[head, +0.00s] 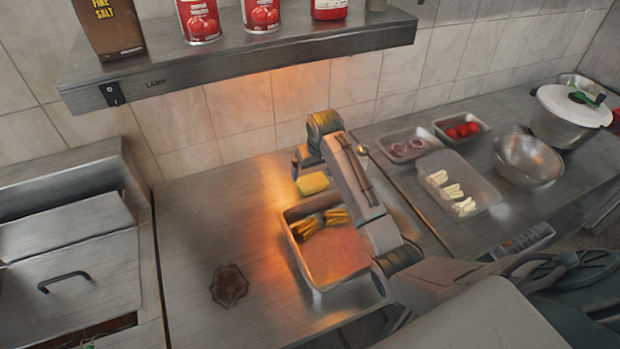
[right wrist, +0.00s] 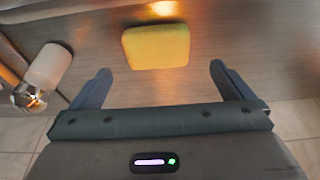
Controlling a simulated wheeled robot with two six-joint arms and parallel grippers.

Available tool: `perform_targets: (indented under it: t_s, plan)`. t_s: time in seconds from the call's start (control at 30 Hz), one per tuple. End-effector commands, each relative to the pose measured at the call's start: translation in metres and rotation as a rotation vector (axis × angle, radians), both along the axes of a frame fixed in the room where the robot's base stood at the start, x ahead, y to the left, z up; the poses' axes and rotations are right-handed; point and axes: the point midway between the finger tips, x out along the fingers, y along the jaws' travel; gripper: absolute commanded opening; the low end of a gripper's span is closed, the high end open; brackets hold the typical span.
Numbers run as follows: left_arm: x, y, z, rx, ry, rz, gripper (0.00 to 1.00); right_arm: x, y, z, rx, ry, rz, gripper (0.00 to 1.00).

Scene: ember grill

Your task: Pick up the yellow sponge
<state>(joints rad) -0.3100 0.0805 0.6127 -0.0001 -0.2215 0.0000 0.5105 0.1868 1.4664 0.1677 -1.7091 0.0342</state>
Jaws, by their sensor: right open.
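The yellow sponge (head: 313,183) lies on the steel counter (head: 215,215), just behind a metal tray, in the head view. In the right wrist view the yellow sponge (right wrist: 156,46) is beyond the fingertips, centred between them, and not touched. My right gripper (right wrist: 160,80) is open and empty, with one finger to each side. In the head view my right gripper (head: 308,160) hangs by the sponge, partly hidden by its own arm. My left gripper is not in view.
The metal tray (head: 291,240) holds fries and a reddish flat area. A shelf (head: 240,48) with cans and a box overhangs the back. Containers with food and a steel bowl (head: 528,160) stand at right. A dark stain (head: 229,286) marks the clear left counter.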

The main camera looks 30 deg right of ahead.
Motion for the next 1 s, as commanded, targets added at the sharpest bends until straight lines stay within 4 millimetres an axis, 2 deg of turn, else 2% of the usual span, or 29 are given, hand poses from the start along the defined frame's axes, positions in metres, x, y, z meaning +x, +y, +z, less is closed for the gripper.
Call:
perform_targets:
  t_s: [0.1,0.2,0.33,0.5,0.7,0.97,1.0]
  plan:
    - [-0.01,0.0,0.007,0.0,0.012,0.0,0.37,0.004,0.0,-0.014,0.0,0.002,0.0,1.0]
    - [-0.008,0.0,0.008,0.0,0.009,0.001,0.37,0.006,0.0,-0.021,0.0,0.0,0.001,1.0]
    - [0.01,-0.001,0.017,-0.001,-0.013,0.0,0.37,0.008,-0.001,-0.028,0.0,0.002,0.001,1.0]
    - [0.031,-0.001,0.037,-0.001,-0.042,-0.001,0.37,0.013,-0.005,-0.049,0.0,0.004,0.0,1.0]
    - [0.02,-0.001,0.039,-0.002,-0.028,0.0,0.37,0.019,-0.005,-0.069,0.001,0.0,0.001,1.0]
    - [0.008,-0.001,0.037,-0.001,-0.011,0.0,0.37,0.019,-0.005,-0.073,0.0,-0.002,0.001,1.0]
    - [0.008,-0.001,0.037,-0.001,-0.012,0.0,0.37,0.019,-0.005,-0.073,0.0,-0.002,0.001,0.94]
